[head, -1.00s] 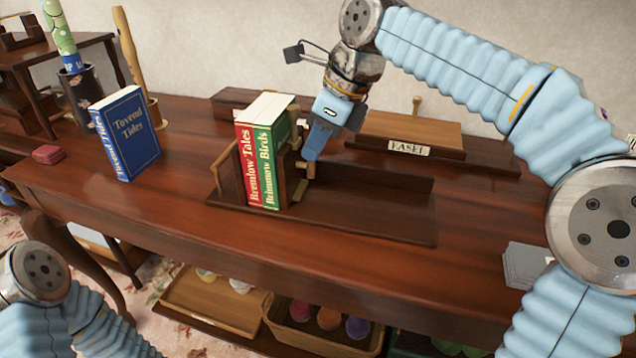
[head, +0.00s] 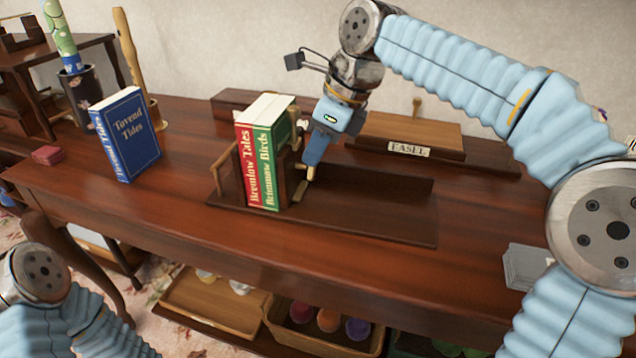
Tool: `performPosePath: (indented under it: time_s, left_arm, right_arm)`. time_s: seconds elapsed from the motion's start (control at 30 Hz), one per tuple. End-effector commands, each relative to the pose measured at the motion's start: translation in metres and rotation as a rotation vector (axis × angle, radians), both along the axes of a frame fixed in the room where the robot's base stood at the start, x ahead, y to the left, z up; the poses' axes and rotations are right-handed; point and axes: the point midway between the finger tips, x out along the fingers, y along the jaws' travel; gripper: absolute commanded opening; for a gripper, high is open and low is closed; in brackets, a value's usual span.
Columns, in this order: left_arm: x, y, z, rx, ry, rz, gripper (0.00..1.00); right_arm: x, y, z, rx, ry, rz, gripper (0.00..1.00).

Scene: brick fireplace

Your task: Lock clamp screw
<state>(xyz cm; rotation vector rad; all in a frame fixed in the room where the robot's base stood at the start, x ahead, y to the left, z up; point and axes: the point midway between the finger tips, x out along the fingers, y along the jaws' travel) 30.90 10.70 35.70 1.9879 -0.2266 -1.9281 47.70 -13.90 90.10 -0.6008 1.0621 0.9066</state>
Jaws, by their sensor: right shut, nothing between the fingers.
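A dark wooden book press (head: 375,215) lies on the table. A red book (head: 246,165) and a green book (head: 270,165) stand upright in it, side by side. A clamp block with small light wooden parts is against the green book's right side. The light clamp screw piece (head: 300,191) shows low on that side. My right gripper (head: 311,173) is shut and empty, pointing down at the clamp's right side. Its tip is at or very near the light piece; I cannot tell whether they touch. My left arm shows at the lower left, but its gripper is out of view.
The easel block (head: 410,138) stands behind the press. A grey item (head: 525,266) lies at the right. The table front is clear.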

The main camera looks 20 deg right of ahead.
Motion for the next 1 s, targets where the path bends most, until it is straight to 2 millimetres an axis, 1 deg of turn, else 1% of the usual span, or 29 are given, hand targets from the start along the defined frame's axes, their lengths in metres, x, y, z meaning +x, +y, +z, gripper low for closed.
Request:
performPosePath:
  time_s: [0.17,0.73,0.83,1.0]
  left_arm:
    - [0.0,0.0,0.001,0.0,0.0,0.0,0.5]
    - [0.0,0.0,0.001,0.0,0.0,0.0,0.5]
    - [0.0,0.0,0.001,0.0,0.0,0.0,0.5]
    - [0.0,0.0,0.001,0.0,0.0,0.0,0.5]
  right_arm:
    - [0.001,0.0,0.009,0.001,-0.004,-0.001,0.0]
    - [0.001,0.0,0.062,0.001,-0.002,0.0,0.0]
    - [0.0,0.0,0.068,0.001,-0.002,0.0,0.0]
    - [0.0,0.0,0.071,0.001,-0.001,-0.001,0.0]
